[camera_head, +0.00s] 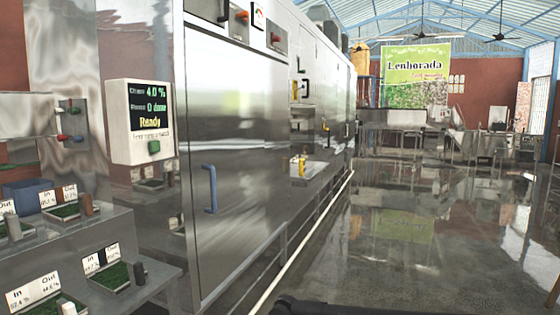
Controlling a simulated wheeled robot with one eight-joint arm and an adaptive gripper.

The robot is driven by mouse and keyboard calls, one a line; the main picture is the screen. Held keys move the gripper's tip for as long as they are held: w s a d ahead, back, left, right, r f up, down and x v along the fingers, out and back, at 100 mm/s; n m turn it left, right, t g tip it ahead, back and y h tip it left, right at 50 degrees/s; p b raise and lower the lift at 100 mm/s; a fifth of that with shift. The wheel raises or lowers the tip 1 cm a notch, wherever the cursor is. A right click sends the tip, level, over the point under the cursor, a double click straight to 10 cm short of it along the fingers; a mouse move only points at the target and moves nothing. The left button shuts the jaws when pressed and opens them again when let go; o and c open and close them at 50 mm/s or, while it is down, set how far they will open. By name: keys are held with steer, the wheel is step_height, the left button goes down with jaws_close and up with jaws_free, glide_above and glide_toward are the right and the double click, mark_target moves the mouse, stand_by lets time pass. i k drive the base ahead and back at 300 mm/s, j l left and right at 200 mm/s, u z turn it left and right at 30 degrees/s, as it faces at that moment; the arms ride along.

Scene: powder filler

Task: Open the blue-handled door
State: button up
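The door (250,160) is a large steel panel on the front of the long machine at the left, and it looks shut. Its blue handle (210,189) is a vertical bar near the door's left edge, at about mid-height. My gripper cannot be made out. A dark piece at the bottom edge of the picture may be part of my own body. Nothing is seen touching the handle.
A display box (140,122) reading "Ready" hangs left of the door. Steel shelves (110,222) with green trays and a blue bin (28,195) stand at the lower left. Yellow handles (302,166) sit further along the machine. The glossy floor (400,250) to the right is clear.

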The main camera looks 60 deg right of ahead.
mark_target(237, 102)
steer(key=z, duration=1.7)
